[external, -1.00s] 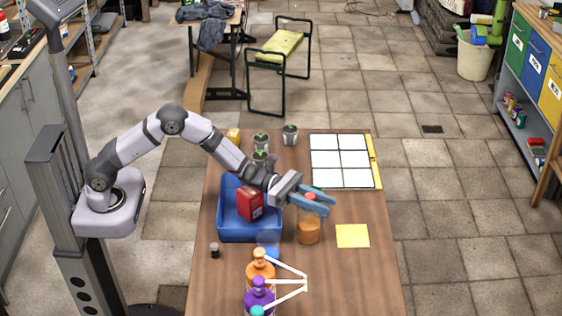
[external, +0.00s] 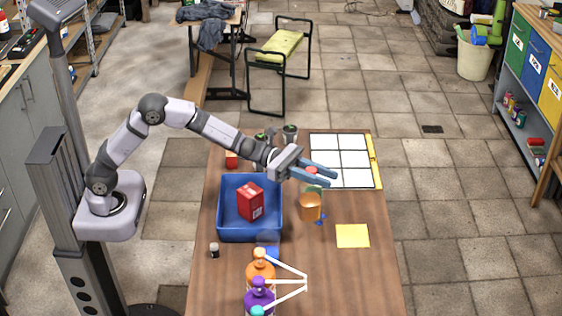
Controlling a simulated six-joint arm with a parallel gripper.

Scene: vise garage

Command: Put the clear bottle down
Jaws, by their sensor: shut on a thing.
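The clear bottle (external: 311,207) shows orange contents in its lower part and a red cap (external: 312,170) on top. It looks upright, over the right half of the wooden table. My gripper (external: 322,178) has its blue fingers shut on the bottle, just below the cap. The fingers hide part of the bottle's upper body. I cannot tell how far its base is above the table.
A blue bin (external: 231,236) with a red box (external: 250,203) stands left of the bottle. A white grid (external: 342,143) lies behind. A yellow square (external: 352,236) lies to the right. Orange (external: 260,271) and purple (external: 258,294) bottles stand in front. Small blue pieces (external: 320,219) lie by the bottle.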

